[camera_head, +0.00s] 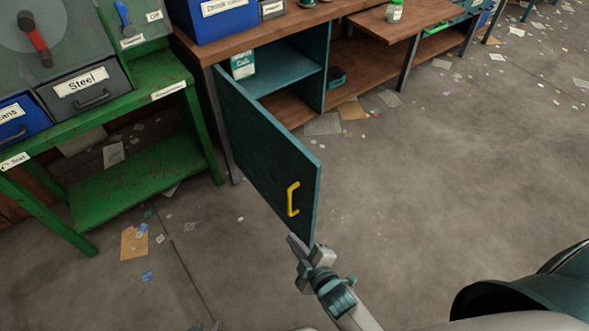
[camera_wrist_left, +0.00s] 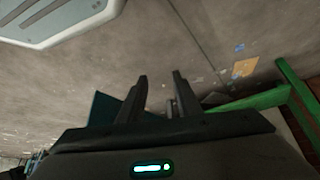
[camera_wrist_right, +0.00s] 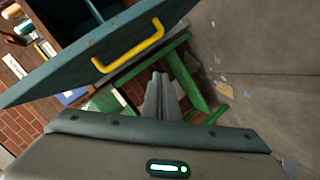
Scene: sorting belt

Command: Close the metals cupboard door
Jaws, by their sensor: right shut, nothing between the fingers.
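The teal cupboard door (camera_head: 262,140) stands wide open, swung out from the cupboard (camera_head: 290,72) under the wooden bench. Its yellow handle (camera_head: 293,199) faces the room and also shows in the right wrist view (camera_wrist_right: 130,49). My right gripper (camera_head: 292,240) is shut and empty, just below the handle at the door's lower free corner; I cannot tell whether it touches. In the right wrist view its fingertips (camera_wrist_right: 158,76) lie below the door (camera_wrist_right: 75,68). My left gripper (camera_wrist_left: 160,82) is open and empty over the floor; only its tips (camera_head: 207,327) show in the head view.
A green sorting bench (camera_head: 150,90) with a grey Steel bin (camera_head: 88,88) stands left of the door. A white-and-teal box (camera_head: 243,64) stands inside the cupboard on its shelf. The floor right of the door is open, with scattered paper scraps.

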